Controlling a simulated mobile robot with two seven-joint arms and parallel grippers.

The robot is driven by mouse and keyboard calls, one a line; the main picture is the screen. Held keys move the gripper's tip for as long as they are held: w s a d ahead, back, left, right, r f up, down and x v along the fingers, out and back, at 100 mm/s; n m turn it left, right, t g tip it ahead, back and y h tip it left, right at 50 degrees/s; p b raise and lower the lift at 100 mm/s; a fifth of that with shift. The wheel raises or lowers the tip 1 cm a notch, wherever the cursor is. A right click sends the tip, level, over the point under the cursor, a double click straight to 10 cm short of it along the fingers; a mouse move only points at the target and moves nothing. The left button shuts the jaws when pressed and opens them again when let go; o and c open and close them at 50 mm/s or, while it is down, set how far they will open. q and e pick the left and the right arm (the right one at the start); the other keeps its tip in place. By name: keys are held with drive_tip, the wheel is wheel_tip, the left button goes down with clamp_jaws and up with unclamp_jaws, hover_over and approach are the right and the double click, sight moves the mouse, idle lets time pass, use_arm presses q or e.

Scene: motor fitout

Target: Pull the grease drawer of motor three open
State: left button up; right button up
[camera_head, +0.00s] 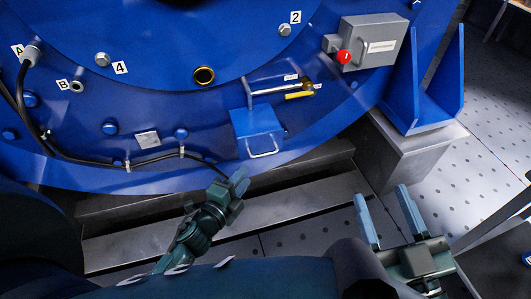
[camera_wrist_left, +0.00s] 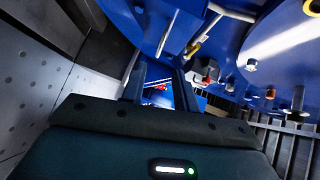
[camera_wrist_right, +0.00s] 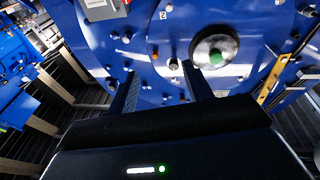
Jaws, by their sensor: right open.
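The grease drawer (camera_head: 257,122) is a blue box low on the blue motor housing, with a pale bar handle (camera_head: 264,154) on its lower front. It looks shut, though I cannot be sure. My left gripper (camera_head: 240,183) is just below and left of the handle, apart from it in the head view. In the left wrist view its two fingers (camera_wrist_left: 160,88) stand apart with nothing clearly between them. My right gripper (camera_head: 389,208) is open and empty, well to the right of the drawer above the floor. In the left wrist view I cannot tell the drawer for certain.
A yellow-handled lever (camera_head: 299,95) sits just above the drawer. A grey box with a red button (camera_head: 344,57) is at upper right. A black cable (camera_head: 100,163) runs along the housing at left. A grey step (camera_head: 300,200) lies below, and a blue bracket (camera_head: 425,100) stands right.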

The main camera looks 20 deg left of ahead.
sight(263, 154)
use_arm(q)
drive_tip(key=b+x, duration=0.2)
drive_tip(key=x, duration=0.9)
drive_tip(key=shift+w+b, duration=0.2)
drive_tip(key=shift+b, duration=0.1)
clamp_jaws()
